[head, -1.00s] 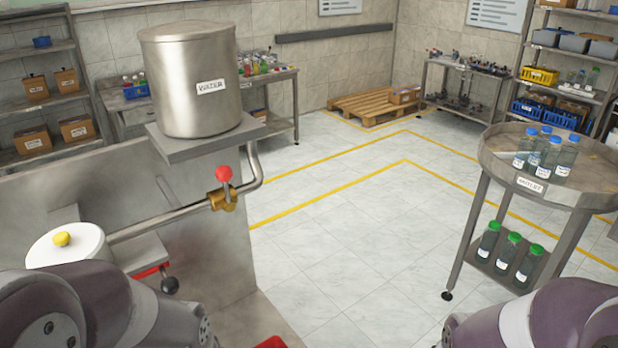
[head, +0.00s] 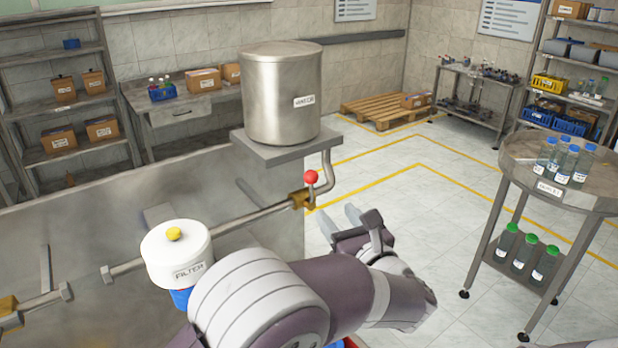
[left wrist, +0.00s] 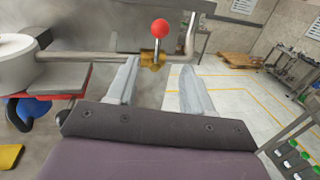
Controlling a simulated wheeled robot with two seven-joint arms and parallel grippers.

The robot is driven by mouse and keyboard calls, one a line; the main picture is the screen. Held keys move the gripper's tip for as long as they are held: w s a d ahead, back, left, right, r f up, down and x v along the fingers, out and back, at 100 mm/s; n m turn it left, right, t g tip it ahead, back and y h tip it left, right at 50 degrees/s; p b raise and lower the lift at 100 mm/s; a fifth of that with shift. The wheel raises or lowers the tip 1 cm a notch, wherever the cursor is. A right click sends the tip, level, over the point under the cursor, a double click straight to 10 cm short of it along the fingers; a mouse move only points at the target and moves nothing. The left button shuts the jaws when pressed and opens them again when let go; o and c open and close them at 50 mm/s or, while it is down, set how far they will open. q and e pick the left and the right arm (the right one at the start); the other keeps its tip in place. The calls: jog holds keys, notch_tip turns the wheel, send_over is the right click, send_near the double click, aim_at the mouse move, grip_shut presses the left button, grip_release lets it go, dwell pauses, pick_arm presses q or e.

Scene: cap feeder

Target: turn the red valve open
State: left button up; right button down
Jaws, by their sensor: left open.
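The red valve is a red ball knob (head: 311,177) on a short grey lever above a brass body (head: 301,199), set in the pipe below the steel water tank (head: 283,95). In the left wrist view the red knob (left wrist: 160,28) stands upright above the brass body (left wrist: 153,60), beyond and between my fingertips. My left gripper (head: 340,220) is open and empty, a little right of and nearer than the valve, apart from it. Its two fingers also show in the left wrist view (left wrist: 158,75). My right gripper is out of view.
A white filter (head: 177,252) with a yellow knob sits on the pipe to the left. A round-topped cart (head: 520,150) with blue-capped and green-capped bottles stands at the right. The tiled floor (head: 430,240) between is clear.

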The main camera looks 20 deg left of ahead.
aim_at(312, 186)
pick_arm(q)
jog(key=shift+n, duration=0.4)
jog(key=p+x, duration=0.7)
jog(key=x, duration=0.5)
jog(key=shift+s+a+r, duration=0.1)
jog(key=shift+s, duration=0.05)
jog(key=shift+a, duration=0.3)
jog(key=shift+w+d+f, duration=0.2)
jog(key=shift+w+f, duration=0.05)
jog(key=shift+w, duration=0.1)
jog(key=c, duration=0.4)
grip_shut()
